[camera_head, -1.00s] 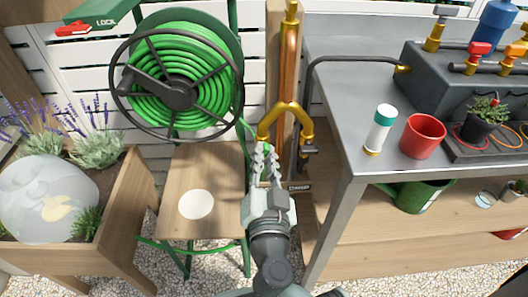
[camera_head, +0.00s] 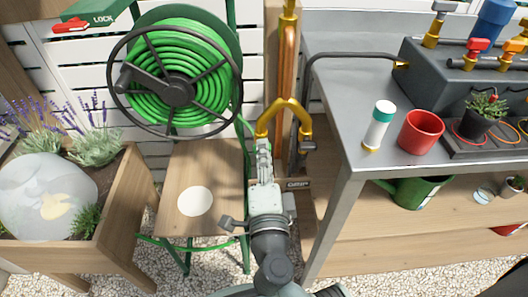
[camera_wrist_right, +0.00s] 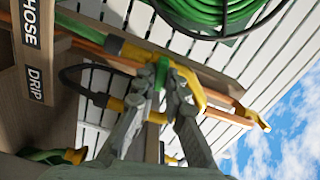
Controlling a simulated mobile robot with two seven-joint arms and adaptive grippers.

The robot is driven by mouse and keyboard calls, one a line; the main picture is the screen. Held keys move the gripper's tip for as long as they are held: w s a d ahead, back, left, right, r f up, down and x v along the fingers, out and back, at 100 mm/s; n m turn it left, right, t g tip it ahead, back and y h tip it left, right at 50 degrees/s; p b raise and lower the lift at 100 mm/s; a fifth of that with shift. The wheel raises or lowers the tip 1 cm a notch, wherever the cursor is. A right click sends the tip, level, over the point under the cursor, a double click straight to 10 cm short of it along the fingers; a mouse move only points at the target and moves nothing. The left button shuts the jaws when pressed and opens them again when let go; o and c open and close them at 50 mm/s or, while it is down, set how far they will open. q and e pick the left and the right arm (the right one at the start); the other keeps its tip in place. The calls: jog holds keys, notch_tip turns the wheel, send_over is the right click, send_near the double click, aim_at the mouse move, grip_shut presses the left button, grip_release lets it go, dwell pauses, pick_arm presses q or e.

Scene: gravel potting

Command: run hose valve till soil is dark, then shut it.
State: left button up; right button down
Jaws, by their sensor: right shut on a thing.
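A yellow brass Y-shaped splitter (camera_head: 285,108) hangs on the copper pipe by the wooden post. It also shows in the wrist view (camera_wrist_right: 140,55). My right gripper (camera_head: 263,147) is at its left branch, with its fingers shut on the hose valve's small green handle (camera_wrist_right: 160,73). The fingers hide most of the handle, so I cannot tell whether the valve is open. The green hose (camera_head: 180,78) is wound on its reel. Brown soil (camera_head: 112,178) shows in the wooden planter at the left; I see no water. My left gripper is not in view.
A metal-topped bench (camera_head: 345,85) stands right of the post, with a white bottle (camera_head: 378,128) and red pot (camera_head: 420,133) on it. HOSE (camera_wrist_right: 30,25) and DRIP (camera_wrist_right: 35,84) labels show beside the splitter. A wooden stool (camera_head: 172,175) stands under the reel.

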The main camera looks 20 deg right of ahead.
jog(key=shift+m, duration=1)
jog(key=c, duration=1.6)
grip_release()
jog(key=v, duration=0.7)
jog(key=shift+s+a, duration=0.1)
jog(key=shift+s, duration=0.15)
